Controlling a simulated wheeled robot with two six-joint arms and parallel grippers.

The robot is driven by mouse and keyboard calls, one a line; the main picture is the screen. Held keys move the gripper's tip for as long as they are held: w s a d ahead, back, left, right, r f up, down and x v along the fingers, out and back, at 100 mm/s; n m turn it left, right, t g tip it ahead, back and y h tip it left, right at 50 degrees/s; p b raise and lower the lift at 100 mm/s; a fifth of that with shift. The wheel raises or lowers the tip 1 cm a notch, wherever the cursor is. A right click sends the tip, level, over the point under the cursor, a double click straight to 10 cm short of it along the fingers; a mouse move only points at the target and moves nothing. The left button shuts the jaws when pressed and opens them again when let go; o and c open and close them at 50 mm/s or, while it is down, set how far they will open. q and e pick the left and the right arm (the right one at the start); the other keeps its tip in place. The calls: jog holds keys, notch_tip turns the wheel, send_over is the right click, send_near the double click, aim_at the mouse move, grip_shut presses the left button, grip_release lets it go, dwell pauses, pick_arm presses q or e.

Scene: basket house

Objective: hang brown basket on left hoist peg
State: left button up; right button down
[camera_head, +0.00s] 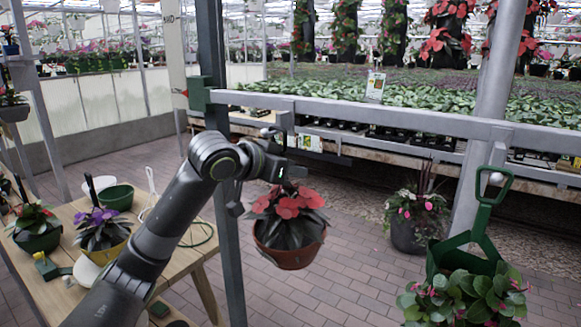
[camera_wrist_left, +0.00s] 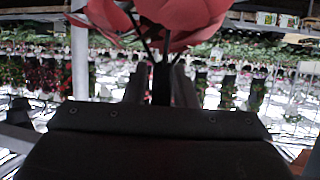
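The brown basket (camera_head: 289,250), a round pot with red flowers and dark leaves, hangs upright in the air, clear of the table. My left gripper (camera_head: 282,146) is above it at the hoist beam, and its fingers close around the basket's dark handle. In the left wrist view the red petals (camera_wrist_left: 175,18) fill the top, and a dark upright strip stands between the fingers (camera_wrist_left: 160,85). The hoist beam (camera_head: 400,118) has a grey bracket (camera_head: 285,120) just behind my gripper. The left peg is not clearly visible there. My right gripper is out of view.
A green basket (camera_head: 481,246) hangs by its handle on a white-tipped peg (camera_head: 495,178) at the right. The wooden table (camera_head: 190,268) at left holds several pots. A grey post (camera_head: 225,200) stands left of the brown basket. A potted plant (camera_head: 408,236) stands on the floor.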

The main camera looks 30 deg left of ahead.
pick_arm(q)
jog(key=shift+o, duration=1.4)
jog(key=shift+s+a+r, duration=0.1)
jog(key=shift+s+a, duration=0.1)
jog(key=shift+s, duration=0.05)
jog(key=shift+s+a+r, duration=0.1)
jog(key=shift+s+r, duration=0.05)
jog(key=shift+s, duration=0.1)
jog(key=b+v, duration=1)
jog(key=v, duration=0.6)
jog(key=shift+s, duration=0.3)
jog(key=shift+r, duration=0.1)
